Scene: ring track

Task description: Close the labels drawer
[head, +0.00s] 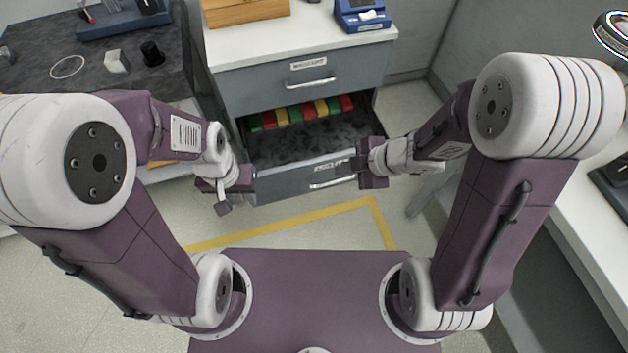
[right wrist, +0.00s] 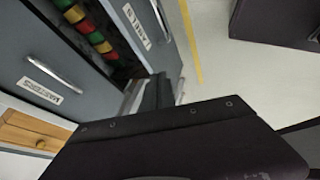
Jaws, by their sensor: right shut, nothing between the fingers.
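The labels drawer (head: 290,182) is the lower drawer of the grey cabinet and stands pulled open. Its front carries a label and a silver handle (head: 332,183). Red, yellow and green items lie at its back. In the right wrist view its front (right wrist: 162,50) reads "LABELS". My right gripper (head: 364,168) is shut and empty at the right end of the drawer front; whether it touches is unclear. Its dark fingers (right wrist: 152,92) show beside the drawer edge in the wrist view. My left gripper (head: 238,190) is off the drawer's left end, its jaw opening unclear.
The upper drawer (head: 260,90) is shut; its label reads "MASTERS" in the wrist view. A wooden box (head: 245,10) and a blue device (head: 363,15) stand on the cabinet top. A dark bench (head: 95,85) is at left. Floor with yellow tape (head: 300,218) lies clear before the drawer.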

